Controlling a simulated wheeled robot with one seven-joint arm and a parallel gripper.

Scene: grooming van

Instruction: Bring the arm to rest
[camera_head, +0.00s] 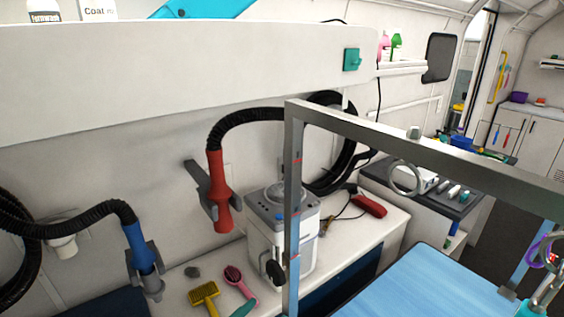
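Neither my arm nor my gripper shows in the head view, so how the arm is posed and whether the gripper is open or shut cannot be seen. The task names no other object.
A grey metal frame (440,157) stands over a blue tabletop (430,287). Behind it a white counter (345,240) bears a white machine (283,240), brushes and a red clipper (369,205). A red dryer nozzle (219,185) and a blue nozzle (140,248) hang on the wall.

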